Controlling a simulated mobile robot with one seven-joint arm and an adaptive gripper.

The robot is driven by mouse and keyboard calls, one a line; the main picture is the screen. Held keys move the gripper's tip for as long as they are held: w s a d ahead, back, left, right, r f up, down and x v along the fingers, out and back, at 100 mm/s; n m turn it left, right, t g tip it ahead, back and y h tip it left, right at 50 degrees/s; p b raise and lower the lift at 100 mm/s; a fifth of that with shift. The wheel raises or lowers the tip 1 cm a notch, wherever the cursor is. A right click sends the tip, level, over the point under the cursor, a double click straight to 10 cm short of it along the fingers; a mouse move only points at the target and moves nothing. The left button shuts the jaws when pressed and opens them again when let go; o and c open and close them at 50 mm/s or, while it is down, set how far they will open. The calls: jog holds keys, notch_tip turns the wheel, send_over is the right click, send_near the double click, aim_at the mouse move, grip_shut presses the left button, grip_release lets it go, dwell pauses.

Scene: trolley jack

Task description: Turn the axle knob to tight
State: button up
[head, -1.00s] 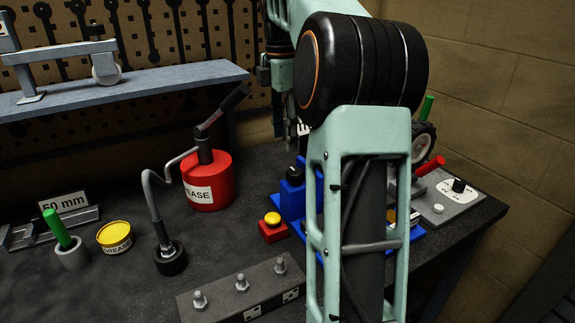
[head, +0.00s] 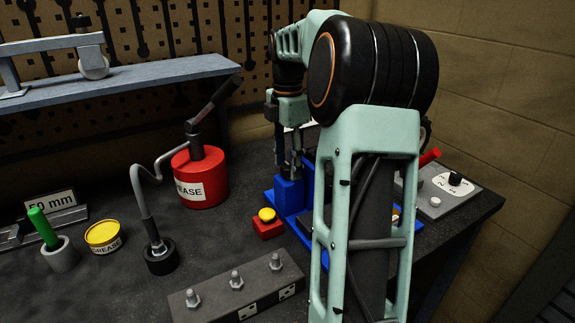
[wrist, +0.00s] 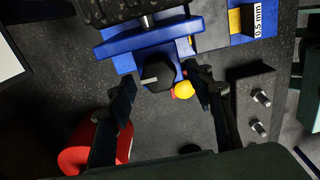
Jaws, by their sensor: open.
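The black knob with a pale pointer line (wrist: 155,77) sits on the blue jack (wrist: 125,50) in the wrist view. Its line points left. In the head view the blue post (head: 289,192) under it shows, while my fingers cover most of the knob. My gripper (head: 289,163) points down right over the post. In the wrist view the open fingers (wrist: 164,82) stand on either side of the knob, with gaps to both. I cannot tell whether the fingertips are down to the knob's height. No tight mark is readable.
A yellow button on a red box (head: 267,216) stands close left of the post. A red grease can (head: 201,180) with a hose stands further left. A grey block with several studs (head: 237,287) lies in front. A grey dial box (head: 440,193) is at the right.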

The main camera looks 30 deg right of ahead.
jog(key=shift+f, duration=0.1)
jog(key=shift+c, duration=0.4)
jog(key=c, duration=1.1)
jog(key=shift+m+p, duration=1)
jog(key=shift+m, duration=0.1)
jog(key=m+p, duration=0.1)
jog(key=m, duration=0.1)
jog(key=shift+w+m+p, duration=0.1)
jog(key=shift+m+p, duration=0.2)
jog(key=shift+p, duration=0.05)
jog(key=m+p, duration=0.2)
jog(key=m, duration=0.3)
jog(key=shift+w+m+p, duration=0.1)
jog(key=shift+m+p, duration=0.2)
jog(key=shift+m, duration=0.1)
jog(key=shift+d, duration=0.1)
